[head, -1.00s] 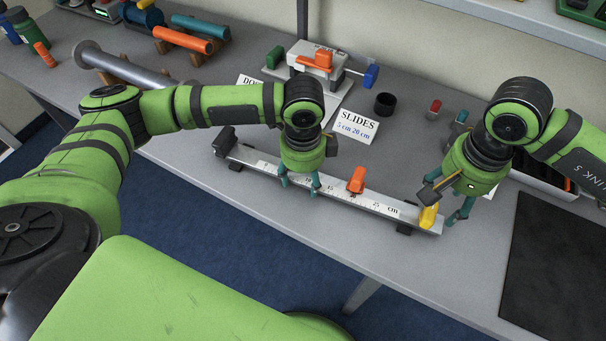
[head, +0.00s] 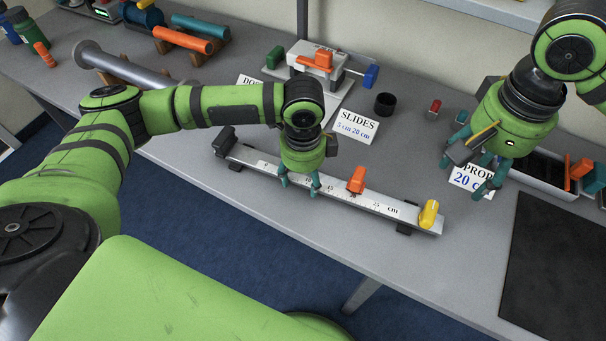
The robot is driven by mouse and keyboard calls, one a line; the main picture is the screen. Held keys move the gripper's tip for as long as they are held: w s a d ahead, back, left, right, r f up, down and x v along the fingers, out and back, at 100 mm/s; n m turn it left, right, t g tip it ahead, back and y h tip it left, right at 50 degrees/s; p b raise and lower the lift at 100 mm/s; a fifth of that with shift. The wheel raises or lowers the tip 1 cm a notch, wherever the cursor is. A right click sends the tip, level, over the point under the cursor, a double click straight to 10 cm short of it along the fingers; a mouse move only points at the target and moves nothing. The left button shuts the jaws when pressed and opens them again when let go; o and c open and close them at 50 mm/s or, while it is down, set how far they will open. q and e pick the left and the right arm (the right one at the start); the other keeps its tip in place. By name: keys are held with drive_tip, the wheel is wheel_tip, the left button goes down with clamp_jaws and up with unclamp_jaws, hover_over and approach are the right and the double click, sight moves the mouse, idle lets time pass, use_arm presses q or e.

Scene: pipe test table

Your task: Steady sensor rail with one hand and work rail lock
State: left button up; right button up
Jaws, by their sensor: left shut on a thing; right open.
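The sensor rail (head: 368,201) is a long grey bar with a centimetre scale, lying along the front of the table. An orange slide (head: 356,180) sits on it near the 20 mark. The yellow rail lock (head: 428,213) stands at the rail's right end, tilted a little. My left gripper (head: 299,188) is shut on the rail, left of the orange slide, and hides part of the scale. My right gripper (head: 470,166) is open and empty, up and to the right of the yellow lock, apart from it. It partly covers a card reading "20 c".
A "SLIDES 5 cm 20 cm" card (head: 355,126) and a black cup (head: 384,104) stand behind the rail. A tray (head: 540,172) with orange and teal parts is at the right, beside a dark mat (head: 560,270).

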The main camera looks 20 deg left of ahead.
use_arm(q)
drive_tip(key=shift+s+f, duration=0.1)
drive_tip(key=shift+f, duration=0.05)
drive_tip(key=o, duration=1.7)
